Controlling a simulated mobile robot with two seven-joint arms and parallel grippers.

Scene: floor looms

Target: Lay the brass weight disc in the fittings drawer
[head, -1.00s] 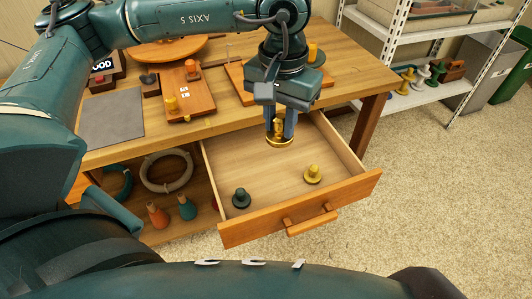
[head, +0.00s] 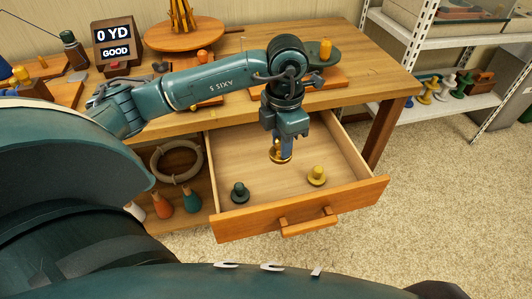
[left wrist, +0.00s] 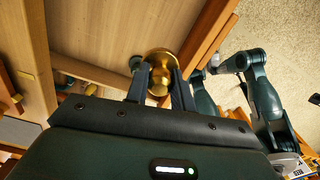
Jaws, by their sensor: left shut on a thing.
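My left gripper (head: 280,143) is shut on the brass weight disc (head: 281,157), a gold disc with a knob on top. It holds the disc upright over the back middle part of the open fittings drawer (head: 292,212). I cannot tell how far the disc is above the drawer floor. The left wrist view shows the disc (left wrist: 160,60) between the fingers (left wrist: 157,88), with the drawer floor (left wrist: 105,40) behind it. My right gripper is not visible in the head view.
A dark green knobbed disc (head: 240,192) and a yellow one (head: 317,176) stand in the drawer's front part. The middle floor between them is clear. The wooden bench (head: 375,85) lies above, with a shelf below holding a ring (head: 176,162) and several cones.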

